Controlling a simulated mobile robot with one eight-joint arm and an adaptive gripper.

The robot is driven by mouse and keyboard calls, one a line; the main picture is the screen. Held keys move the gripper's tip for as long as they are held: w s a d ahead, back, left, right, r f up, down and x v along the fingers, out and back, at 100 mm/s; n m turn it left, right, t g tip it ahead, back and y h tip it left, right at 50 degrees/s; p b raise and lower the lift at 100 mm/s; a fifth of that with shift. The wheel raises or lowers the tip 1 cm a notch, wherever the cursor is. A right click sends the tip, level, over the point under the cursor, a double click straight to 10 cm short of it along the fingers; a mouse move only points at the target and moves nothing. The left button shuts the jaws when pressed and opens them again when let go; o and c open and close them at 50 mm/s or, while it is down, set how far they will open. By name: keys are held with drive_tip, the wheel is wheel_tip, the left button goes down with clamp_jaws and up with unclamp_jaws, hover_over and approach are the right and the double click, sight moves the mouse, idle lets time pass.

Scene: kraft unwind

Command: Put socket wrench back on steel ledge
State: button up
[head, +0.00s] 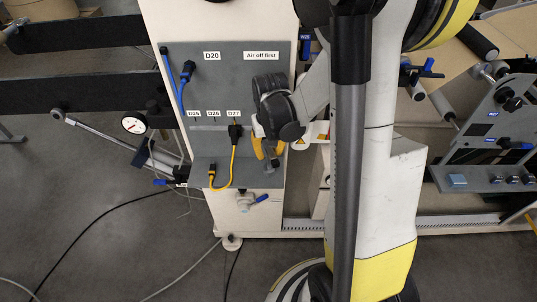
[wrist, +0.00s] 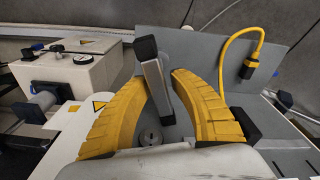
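The socket wrench (wrist: 154,80), a grey metal bar with a black end, stands between the yellow fingers of my gripper (wrist: 158,76) in the wrist view. The fingertips close in on both its sides, and it tilts a little. In the head view my gripper (head: 266,152) points down over the right part of the steel ledge (head: 203,176), in front of the grey panel. The wrench is hard to make out there. I cannot tell whether it touches the ledge.
A yellow cable (head: 231,170) with black plugs hangs at the panel, left of my gripper, and shows in the wrist view (wrist: 224,47). A blue cable (head: 174,80) hangs higher up. A blue-handled valve (head: 258,198) sits below the ledge. A dial gauge (head: 133,124) is at left.

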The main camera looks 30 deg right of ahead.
drive_tip(key=r+p, duration=0.1)
drive_tip(key=r, duration=0.2)
drive_tip(key=r+p, duration=0.1)
drive_tip(key=r, duration=0.2)
drive_tip(key=s+r, duration=0.1)
drive_tip(key=r, duration=0.2)
drive_tip(key=shift+a+p, duration=0.3)
drive_tip(key=shift+p, duration=0.1)
drive_tip(key=s+a+r+n+t, duration=0.3)
drive_tip(key=s+a+r+t, duration=0.3)
drive_tip(key=s+a+r, duration=0.3)
drive_tip(key=a+r, duration=0.3)
drive_tip(key=a, duration=0.1)
drive_tip(key=shift+s+r+y, duration=0.2)
drive_tip(key=shift+s+y, duration=0.1)
drive_tip(key=shift+s, duration=0.05)
